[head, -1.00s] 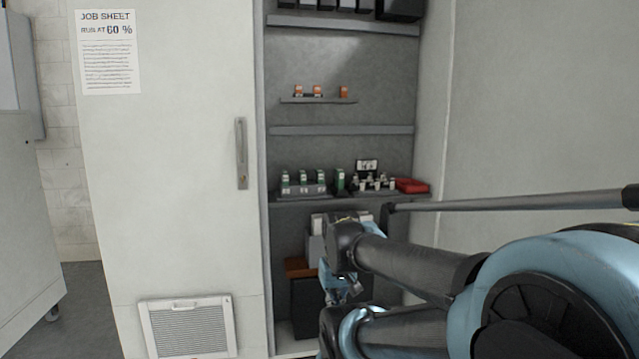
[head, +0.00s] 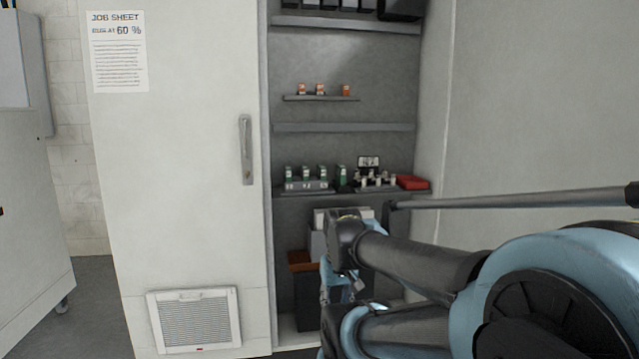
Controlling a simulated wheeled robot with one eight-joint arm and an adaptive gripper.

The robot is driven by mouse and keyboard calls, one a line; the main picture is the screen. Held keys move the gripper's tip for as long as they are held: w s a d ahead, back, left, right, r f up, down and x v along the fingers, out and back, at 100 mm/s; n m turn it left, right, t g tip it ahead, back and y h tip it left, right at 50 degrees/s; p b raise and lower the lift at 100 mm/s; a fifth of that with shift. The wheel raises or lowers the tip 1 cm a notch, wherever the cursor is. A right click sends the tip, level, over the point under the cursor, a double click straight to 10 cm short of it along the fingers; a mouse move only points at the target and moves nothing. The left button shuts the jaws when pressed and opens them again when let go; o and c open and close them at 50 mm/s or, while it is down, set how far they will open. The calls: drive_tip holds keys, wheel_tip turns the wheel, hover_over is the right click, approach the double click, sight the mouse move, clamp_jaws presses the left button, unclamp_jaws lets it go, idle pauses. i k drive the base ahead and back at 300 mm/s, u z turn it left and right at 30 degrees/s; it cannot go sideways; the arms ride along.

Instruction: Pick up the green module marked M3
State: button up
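Three green-topped modules stand in a row on the cabinet's middle shelf: a left one (head: 289,174), a middle one (head: 306,173) and a right one (head: 322,173). A fourth green module (head: 341,176) stands apart, to their right. Their markings are too small to read, so I cannot tell which is M3. My gripper (head: 346,288) seems to be the small light-blue and grey end in front of the cabinet's lower part, below the modules and apart from them. My arm links partly hide it, and its fingers are not clear.
The modules' shelf also holds a red tray (head: 412,183) and small light parts by a dark label plate (head: 368,162). Orange parts (head: 319,90) sit on a small ledge above. A white door panel (head: 180,200) stands left of the opening. A grey bar (head: 520,200) crosses at right.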

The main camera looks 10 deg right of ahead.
sight(321, 170)
drive_tip(key=k, duration=0.5)
drive_tip(key=z, duration=0.45)
drive_tip(key=i, duration=1.2)
drive_tip(key=u, duration=0.45)
